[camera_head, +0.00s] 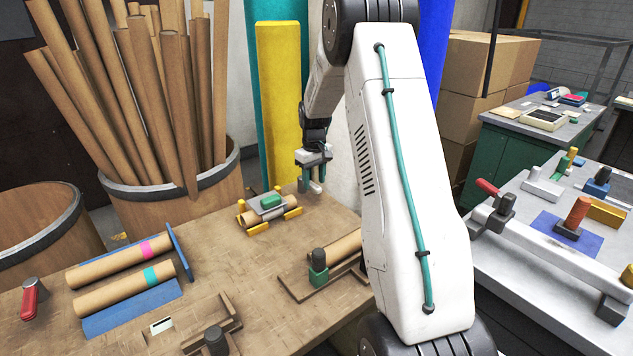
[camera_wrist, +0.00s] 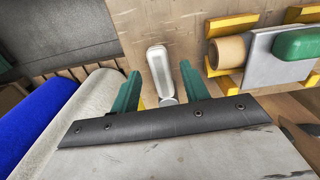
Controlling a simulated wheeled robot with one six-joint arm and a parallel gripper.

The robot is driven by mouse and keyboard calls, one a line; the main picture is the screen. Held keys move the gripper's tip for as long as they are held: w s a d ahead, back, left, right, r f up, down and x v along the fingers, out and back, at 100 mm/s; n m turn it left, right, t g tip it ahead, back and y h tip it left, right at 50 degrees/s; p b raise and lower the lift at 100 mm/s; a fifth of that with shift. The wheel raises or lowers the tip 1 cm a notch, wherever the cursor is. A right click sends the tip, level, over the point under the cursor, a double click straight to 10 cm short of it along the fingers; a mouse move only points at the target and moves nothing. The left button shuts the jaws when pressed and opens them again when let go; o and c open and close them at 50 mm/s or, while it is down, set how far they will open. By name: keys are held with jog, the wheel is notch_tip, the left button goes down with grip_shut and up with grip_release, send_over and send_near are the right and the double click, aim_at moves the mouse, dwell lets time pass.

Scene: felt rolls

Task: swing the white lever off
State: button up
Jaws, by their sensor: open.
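The white lever (camera_wrist: 157,64) shows in the wrist view as a pale, rounded handle over the brown table. It lies between the two green fingers of my open gripper (camera_wrist: 159,72), with a visible gap on each side. Its lower end meets a small grey round part near the gripper's dark plate. In the head view my gripper (camera_head: 313,184) is at the far edge of the wooden table, pointing down, with a small pale piece of the lever (camera_head: 317,187) between its fingers. The lever's base is mostly hidden.
Close by is a cardboard roll in a yellow cradle (camera_head: 288,215) under a grey plate with a green block (camera_head: 271,202). A red lever (camera_head: 30,299) stands at the table's left. Tall felt rolls, including a yellow one (camera_head: 279,100), stand behind the table.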

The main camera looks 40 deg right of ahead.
aim_at(314, 185)
notch_tip(314, 185, up, 6)
jog(key=shift+f, duration=0.25)
jog(key=shift+a+r, duration=0.1)
jog(key=shift+r, duration=0.25)
